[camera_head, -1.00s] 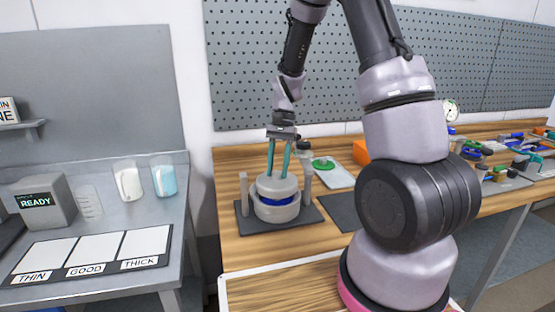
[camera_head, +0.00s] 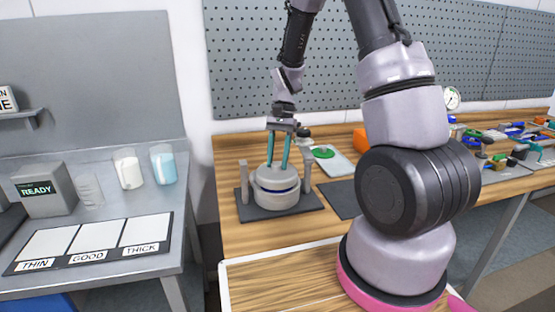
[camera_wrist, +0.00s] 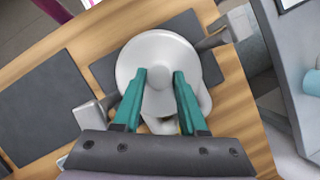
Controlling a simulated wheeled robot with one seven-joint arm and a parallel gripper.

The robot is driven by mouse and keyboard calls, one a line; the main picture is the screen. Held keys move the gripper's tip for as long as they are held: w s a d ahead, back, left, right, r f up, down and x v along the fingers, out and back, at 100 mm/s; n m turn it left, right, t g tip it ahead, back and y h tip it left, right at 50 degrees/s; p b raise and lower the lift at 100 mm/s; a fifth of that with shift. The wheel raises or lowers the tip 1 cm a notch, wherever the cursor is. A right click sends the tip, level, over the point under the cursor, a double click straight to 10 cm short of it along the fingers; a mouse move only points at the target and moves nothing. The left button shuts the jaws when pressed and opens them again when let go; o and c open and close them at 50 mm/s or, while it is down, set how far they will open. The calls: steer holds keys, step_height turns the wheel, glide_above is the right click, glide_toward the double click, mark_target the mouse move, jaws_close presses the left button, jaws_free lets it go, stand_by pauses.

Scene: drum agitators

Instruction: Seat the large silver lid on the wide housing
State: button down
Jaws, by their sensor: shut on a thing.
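The large silver lid (camera_head: 277,176) sits low over the wide housing (camera_head: 277,200), which stands on a dark mat. Only a thin blue line shows between them in the head view. In the wrist view the lid (camera_wrist: 160,45) looks like a pale round disc, roughly centred over the mat, and it covers most of the housing. My gripper (camera_head: 278,164) points down from above, its teal fingers shut on the lid at its top middle. The wrist view also shows my gripper (camera_wrist: 160,78); the exact grip point is hard to make out.
Grey posts stand close on the left (camera_head: 243,181) and right (camera_head: 307,173) of the housing. A light tray with a green round part (camera_head: 324,153) lies behind to the right. An empty dark mat (camera_head: 340,198) is beside it. Tools crowd the far right bench.

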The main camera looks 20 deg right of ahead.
steer(key=shift+f, duration=0.2)
steer(key=shift+f, duration=0.35)
steer(key=shift+f, duration=0.2)
stand_by(0.5)
stand_by(0.5)
steer(key=shift+c, duration=1.8)
jaws_free()
steer(key=v, duration=1)
steer(key=shift+w+r, duration=0.2)
steer(key=shift+r, duration=0.15)
steer(key=shift+d, duration=0.15)
